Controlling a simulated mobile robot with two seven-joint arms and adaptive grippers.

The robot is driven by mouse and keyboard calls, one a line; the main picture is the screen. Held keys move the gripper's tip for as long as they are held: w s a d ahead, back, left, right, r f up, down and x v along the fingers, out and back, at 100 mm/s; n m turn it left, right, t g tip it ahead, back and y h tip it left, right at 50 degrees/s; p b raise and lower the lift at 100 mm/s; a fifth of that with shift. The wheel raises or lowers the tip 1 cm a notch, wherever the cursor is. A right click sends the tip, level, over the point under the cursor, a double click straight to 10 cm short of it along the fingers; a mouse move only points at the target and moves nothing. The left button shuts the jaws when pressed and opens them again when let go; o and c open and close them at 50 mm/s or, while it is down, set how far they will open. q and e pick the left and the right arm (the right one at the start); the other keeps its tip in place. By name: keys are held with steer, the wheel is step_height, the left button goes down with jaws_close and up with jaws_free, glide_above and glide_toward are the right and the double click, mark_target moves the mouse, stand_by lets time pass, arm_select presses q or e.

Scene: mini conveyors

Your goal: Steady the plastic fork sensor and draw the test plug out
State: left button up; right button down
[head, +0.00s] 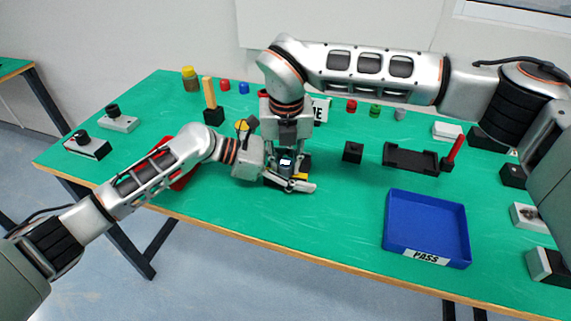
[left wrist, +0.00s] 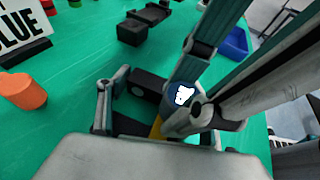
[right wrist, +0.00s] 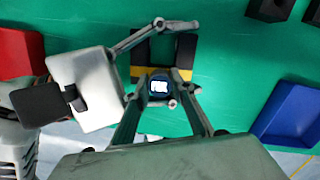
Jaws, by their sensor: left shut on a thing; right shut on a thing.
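The fork sensor (right wrist: 186,50) is black, with two prongs and yellow bands, and lies on the green table. Its black body also shows in the left wrist view (left wrist: 150,85). The test plug (right wrist: 158,86) is dark blue with a white mark on top; it is at the sensor's yellow-banded end. My left gripper (left wrist: 155,112) is shut on the sensor from the side, one finger along each side. My right gripper (right wrist: 160,100) comes down from above and is shut on the plug. The fingers hide how deep the plug sits in the sensor.
A blue tray (head: 388,222) marked PASS stands at the right front. A red tray (head: 182,183) is partly behind my left arm. A small black block (head: 352,151) and a black holder (head: 410,160) stand to the right. The table before the sensor is clear.

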mark_target(285, 162)
arm_select(q)
steer(key=shift+s+a+f, duration=0.1)
steer(key=shift+s+f, duration=0.05)
steer(key=shift+f, duration=0.35)
arm_select(e)
steer(key=shift+r, duration=1.85)
arm_select(q)
steer(key=o, duration=1.4)
steer(key=shift+r, duration=0.1)
steer(key=shift+c, duration=0.2)
steer(key=shift+r, duration=0.1)
